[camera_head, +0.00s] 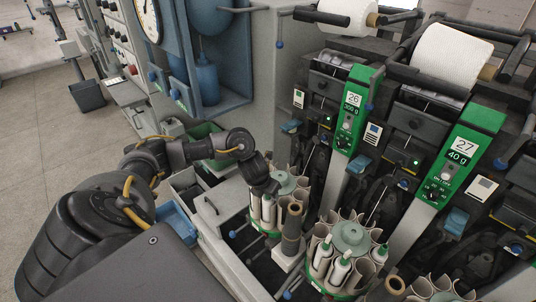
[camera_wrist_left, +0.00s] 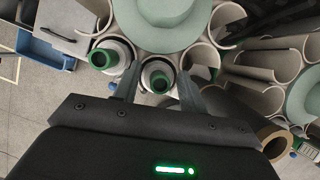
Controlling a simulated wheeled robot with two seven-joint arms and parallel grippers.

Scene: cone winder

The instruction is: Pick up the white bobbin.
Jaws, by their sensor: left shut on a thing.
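My left gripper (camera_head: 263,190) reaches down over the far round bobbin magazine (camera_head: 288,184). In the left wrist view the fingers of the left gripper (camera_wrist_left: 157,88) stand on either side of a white bobbin (camera_wrist_left: 157,73) with a dark green tip, and they are shut on it. The bobbin appears upright, still among the magazine's curved holders; its lower part is hidden. A second white bobbin (camera_wrist_left: 108,56) with a green tip stands just left of the fingers. In the head view I cannot tell which bobbin is held. My right gripper is not in view.
A nearer magazine (camera_head: 350,237) holds several white bobbins. A brown tube (camera_head: 292,222) stands between the magazines. Green winder panels 26 (camera_head: 350,110) and 27 (camera_head: 460,150) rise at the right. A blue tray (camera_wrist_left: 45,49) and grey drawer lie left of the gripper.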

